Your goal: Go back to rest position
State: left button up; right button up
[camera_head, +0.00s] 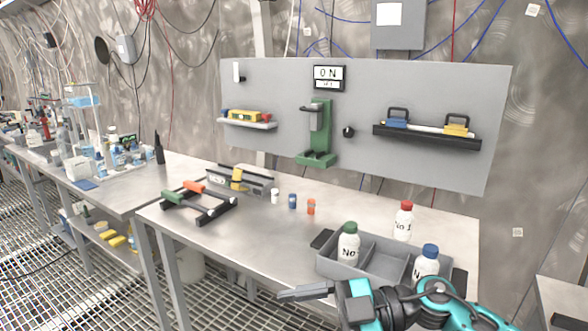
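My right gripper (300,292) is at the bottom of the head view, with its arm coming in from the lower right. Its dark fingers point left, in front of the grey divided bin. No object shows in it, but the finger gap cannot be made out. My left gripper is not in view.
The grey bin (380,262) holds a green-capped bottle (348,245) and a blue-capped bottle (426,264); a red-capped bottle (403,222) stands by its back edge. Small vials, a black frame (207,207) and a grey panel (270,88) are further back. The front left tabletop is clear.

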jog(key=w+d+f+m+t+h, duration=0.3)
jog(key=d+f+m+t+h, duration=0.5)
jog(key=m+t, duration=0.95)
jog(key=s+d+f+m+g+h, duration=0.2)
jog(key=s+f, duration=0.4)
jog(key=f, duration=0.3)
jog(key=s+d+f+m+g+h, duration=0.2)
jog(key=s+d+f, duration=0.4)
jog(key=f, duration=0.3)
jog(key=s+g+h, duration=0.1)
jog(key=h, duration=0.1)
jog(key=shift+d+h, duration=0.3)
jog(key=shift+d, duration=0.05)
